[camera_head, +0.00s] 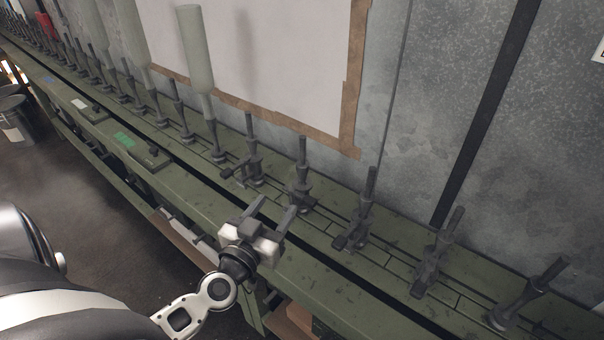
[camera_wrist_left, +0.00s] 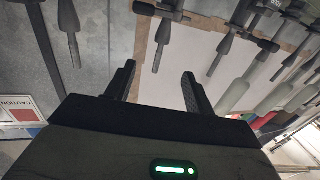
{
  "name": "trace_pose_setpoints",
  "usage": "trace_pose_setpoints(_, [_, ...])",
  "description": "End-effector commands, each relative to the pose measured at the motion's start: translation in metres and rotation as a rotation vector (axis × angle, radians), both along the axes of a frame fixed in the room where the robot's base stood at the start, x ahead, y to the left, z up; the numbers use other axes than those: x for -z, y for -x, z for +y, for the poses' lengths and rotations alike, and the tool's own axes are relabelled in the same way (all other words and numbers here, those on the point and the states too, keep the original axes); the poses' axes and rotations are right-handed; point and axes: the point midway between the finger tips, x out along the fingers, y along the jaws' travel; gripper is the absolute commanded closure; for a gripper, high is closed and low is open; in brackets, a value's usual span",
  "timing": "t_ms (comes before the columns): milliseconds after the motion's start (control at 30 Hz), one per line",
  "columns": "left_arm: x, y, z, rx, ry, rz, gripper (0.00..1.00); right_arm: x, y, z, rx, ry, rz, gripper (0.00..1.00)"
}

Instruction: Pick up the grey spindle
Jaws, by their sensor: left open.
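Several dark grey spindles stand in a row along a green bench (camera_head: 205,180) in the head view. One grey spindle (camera_head: 303,152) stands upright just beyond my left gripper (camera_head: 275,206). The left gripper is open and empty, above the front part of the bench and short of the spindle row. In the left wrist view, which looks upside down, a grey spindle (camera_wrist_left: 161,44) shows between the two open fingers, apart from both. Which of the spindles is meant cannot be told. My right gripper is not in view.
Neighbouring spindles (camera_head: 252,140) and (camera_head: 369,190) stand close on both sides. Pale bottle-like tubes (camera_head: 195,50) sit on some spindles at the left. A grey metal wall with a white panel (camera_head: 280,60) rises right behind the row. A bin (camera_head: 15,120) stands on the floor at far left.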

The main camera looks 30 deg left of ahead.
Motion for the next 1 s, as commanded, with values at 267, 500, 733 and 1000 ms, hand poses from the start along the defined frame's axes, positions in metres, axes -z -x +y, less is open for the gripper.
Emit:
trace_pose_setpoints(267, [-0.003,-0.051,0.013,-0.014,0.000,-0.006,0.46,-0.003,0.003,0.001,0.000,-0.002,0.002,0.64])
trace_pose_setpoints(500, [-0.001,-0.093,0.020,-0.012,0.001,-0.003,0.46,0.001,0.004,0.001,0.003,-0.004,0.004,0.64])
trace_pose_setpoints(733, [0.000,-0.109,0.023,-0.011,0.002,-0.001,0.46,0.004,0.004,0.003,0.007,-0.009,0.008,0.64])
trace_pose_setpoints(1000, [0.003,-0.147,0.029,-0.011,0.002,-0.003,0.46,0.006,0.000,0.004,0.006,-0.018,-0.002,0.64])
